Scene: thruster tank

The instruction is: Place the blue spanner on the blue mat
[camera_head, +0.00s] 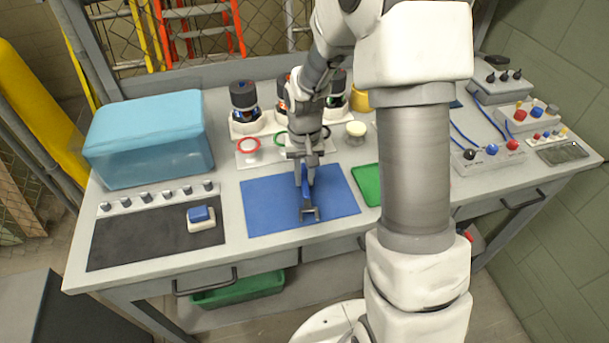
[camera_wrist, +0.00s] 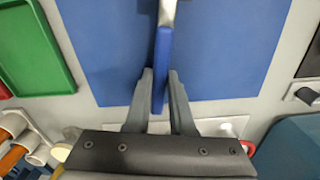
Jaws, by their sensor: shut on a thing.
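The blue spanner (camera_head: 308,202) is at the blue mat (camera_head: 268,205), its grey open jaw toward the mat's front edge in the head view. My gripper (camera_head: 304,177) points down over the back part of the mat, shut on the spanner's blue handle. In the wrist view, my gripper's two grey fingers (camera_wrist: 160,88) close on either side of the blue spanner (camera_wrist: 162,60), with the blue mat (camera_wrist: 235,45) behind it. I cannot tell whether the spanner touches the mat or is just above it.
A green tray (camera_head: 367,184) lies right of the mat, partly behind my arm. A translucent blue tank (camera_head: 150,145) stands at the back left. Thruster units (camera_head: 243,100) stand behind the mat.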

